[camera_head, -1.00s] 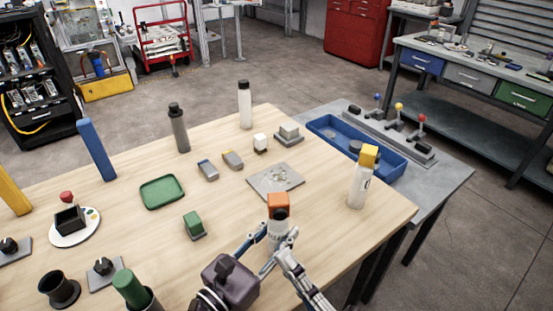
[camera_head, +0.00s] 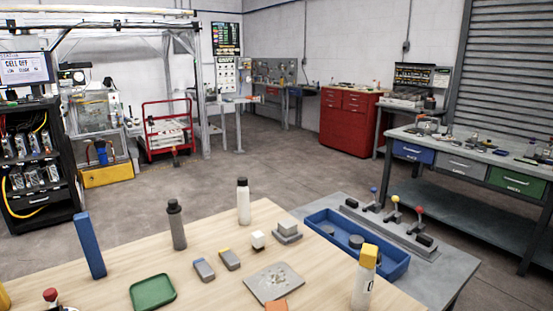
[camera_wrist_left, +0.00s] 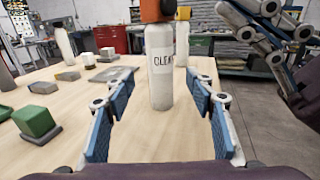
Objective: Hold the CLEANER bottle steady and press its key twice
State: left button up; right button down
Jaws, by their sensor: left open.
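The CLEANER bottle (camera_wrist_left: 161,62) is white with an orange top (camera_wrist_left: 157,9) and stands upright in the left wrist view. Part of its label shows. In the head view only a bit of its orange top (camera_head: 277,305) shows at the bottom edge. My left gripper (camera_wrist_left: 159,88) is open, its blue-padded fingers to either side of the bottle with gaps on both sides. Whether the bottle is fully between the fingertips or just beyond them is unclear. My right gripper (camera_wrist_left: 268,38) shows at the upper right of the left wrist view, apart from the bottle; its opening is unclear.
A yellow-topped white bottle (camera_head: 366,280) stands right of the grey plate (camera_head: 272,282). A green block (camera_wrist_left: 35,121) lies left of my left gripper.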

pick_arm(q)
jog(key=shift+v, duration=0.8)
jog(key=shift+s+a+r, duration=0.1)
jog(key=shift+s+r, duration=0.05)
jog(key=shift+s, duration=0.2)
jog(key=shift+s+a, duration=0.45)
jog(key=shift+a, duration=0.05)
